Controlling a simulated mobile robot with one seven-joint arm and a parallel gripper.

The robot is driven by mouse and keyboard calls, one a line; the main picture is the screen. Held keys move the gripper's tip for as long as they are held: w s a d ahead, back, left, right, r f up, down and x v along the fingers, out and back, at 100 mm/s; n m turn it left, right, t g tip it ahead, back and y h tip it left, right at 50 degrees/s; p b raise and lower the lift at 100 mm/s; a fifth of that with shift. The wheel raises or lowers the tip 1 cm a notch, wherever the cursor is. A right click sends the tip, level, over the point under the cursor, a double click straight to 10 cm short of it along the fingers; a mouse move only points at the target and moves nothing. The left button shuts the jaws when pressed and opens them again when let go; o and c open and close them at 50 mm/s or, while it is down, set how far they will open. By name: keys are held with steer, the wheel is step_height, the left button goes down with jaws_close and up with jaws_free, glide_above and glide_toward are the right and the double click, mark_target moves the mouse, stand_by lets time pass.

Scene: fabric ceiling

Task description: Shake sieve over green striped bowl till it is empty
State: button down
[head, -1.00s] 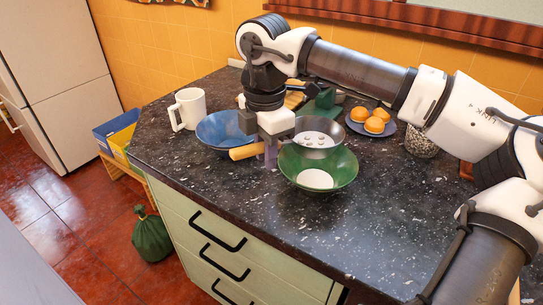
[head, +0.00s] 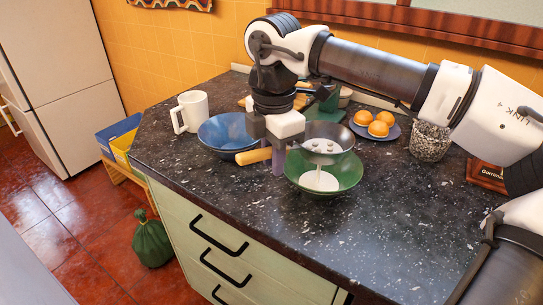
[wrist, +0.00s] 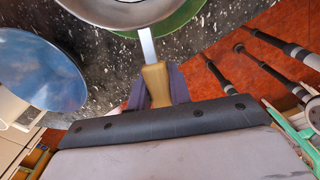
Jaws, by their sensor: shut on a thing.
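My gripper (head: 279,162) is shut on the wooden handle (head: 254,155) of a grey metal sieve (head: 347,147). The sieve is held above the green bowl (head: 345,180) and hides its back part. A few pale lumps lie in the sieve. A thin white stream falls from it onto a white patch (head: 318,181) in the bowl. Stripes on the bowl are not clear. In the wrist view, the handle (wrist: 157,85) sits between my fingers, with part of the sieve (wrist: 112,10) and the green bowl's rim (wrist: 182,18) at the top.
A blue bowl (head: 222,128) stands close on the left, with a white mug (head: 191,112) beyond it. A plate of orange round items (head: 378,128) and a speckled pot (head: 429,141) stand at the right back. The counter's right front is clear.

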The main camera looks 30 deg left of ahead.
steer(key=shift+w+a, duration=0.3)
steer(key=shift+a, duration=0.4)
